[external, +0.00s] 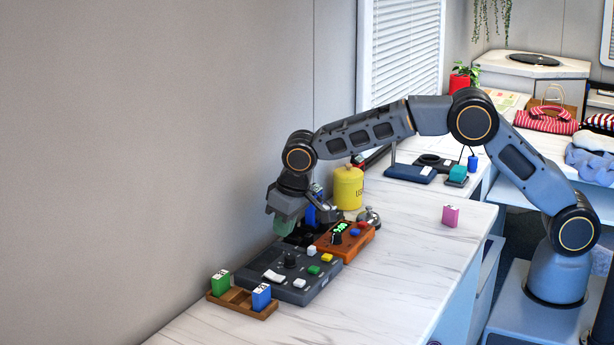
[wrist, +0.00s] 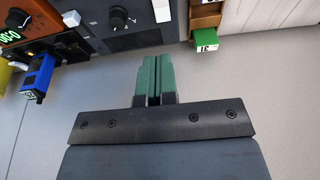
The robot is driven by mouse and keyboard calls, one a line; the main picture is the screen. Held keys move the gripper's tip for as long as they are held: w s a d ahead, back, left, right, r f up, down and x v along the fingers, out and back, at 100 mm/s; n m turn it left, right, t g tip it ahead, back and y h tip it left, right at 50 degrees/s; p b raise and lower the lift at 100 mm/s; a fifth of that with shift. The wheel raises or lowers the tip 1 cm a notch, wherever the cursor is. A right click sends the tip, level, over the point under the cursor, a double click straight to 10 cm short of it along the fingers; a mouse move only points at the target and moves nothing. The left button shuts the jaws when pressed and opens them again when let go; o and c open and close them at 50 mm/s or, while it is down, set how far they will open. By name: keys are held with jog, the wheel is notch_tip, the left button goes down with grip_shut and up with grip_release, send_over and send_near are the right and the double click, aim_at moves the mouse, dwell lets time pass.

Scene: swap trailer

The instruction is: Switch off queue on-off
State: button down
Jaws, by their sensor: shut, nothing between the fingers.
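A dark grey control panel (external: 256,277) lies on the counter with a black knob (external: 290,261), a white rocker-like switch (external: 273,276) and small white, green and yellow buttons. I cannot read which control is marked queue on-off. In the wrist view the panel (wrist: 140,38) is at the top, with the knob (wrist: 118,16) and a white switch (wrist: 162,10) near the fingers. My gripper (external: 285,232) hangs by the wall at the panel's far side. In the wrist view its green fingers (wrist: 156,57) are shut and empty, pointing toward the panel's edge.
An orange device (external: 343,240) with a green display stands beside the panel. A wooden tray (external: 240,307) holds green (external: 220,283) and blue (external: 261,296) blocks. A yellow canister (external: 348,188) and a bell (external: 369,216) are behind. A pink block (external: 450,215) is farther right. The front counter is clear.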

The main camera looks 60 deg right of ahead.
jog(key=shift+s+v, duration=0.15)
jog(key=shift+v, duration=0.65)
jog(key=shift+s+v, duration=0.15)
jog(key=shift+v, duration=0.65)
jog(key=shift+f, duration=0.15)
jog(key=s+d+r, duration=0.1)
jog(key=s+d, duration=0.4)
jog(key=s, duration=0.5)
jog(key=s+d+r, duration=0.2)
jog(key=s+d, duration=0.4)
jog(key=s, duration=0.5)
jog(key=s+d+r, duration=0.2)
jog(key=s+d, duration=0.4)
jog(key=s, duration=0.5)
jog(key=shift+d+r+t, duration=0.25)
jog(key=shift+t, duration=0.05)
